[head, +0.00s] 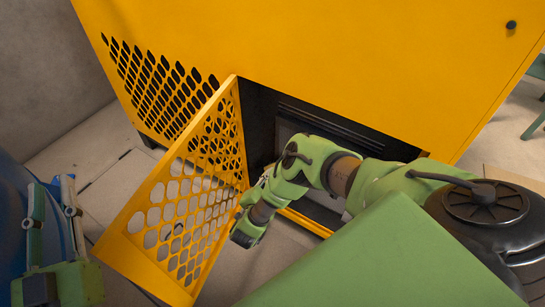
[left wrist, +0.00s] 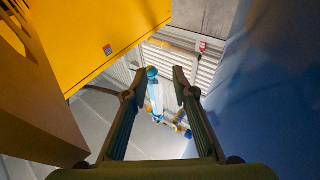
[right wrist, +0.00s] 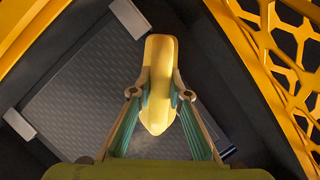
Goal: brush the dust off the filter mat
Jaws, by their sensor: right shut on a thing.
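The grey ribbed filter mat (right wrist: 85,85) lies inside a dark recess of the yellow machine and fills much of the right wrist view. A small pale part of it (head: 284,132) shows in the head view. My right gripper (right wrist: 160,94) is shut on a yellow brush (right wrist: 158,60), held in front of the mat. The brush's bristles are hidden, so I cannot tell whether it touches the mat. In the head view my right arm hides the brush. My left gripper (head: 53,182) is open and empty at the far left, away from the machine; its fingers also show in the left wrist view (left wrist: 165,72).
The perforated yellow door (head: 165,225) stands open left of the recess, close beside my right wrist. White clips (right wrist: 130,18) sit at the mat's edges. A blue surface (left wrist: 275,90) is close to my left gripper.

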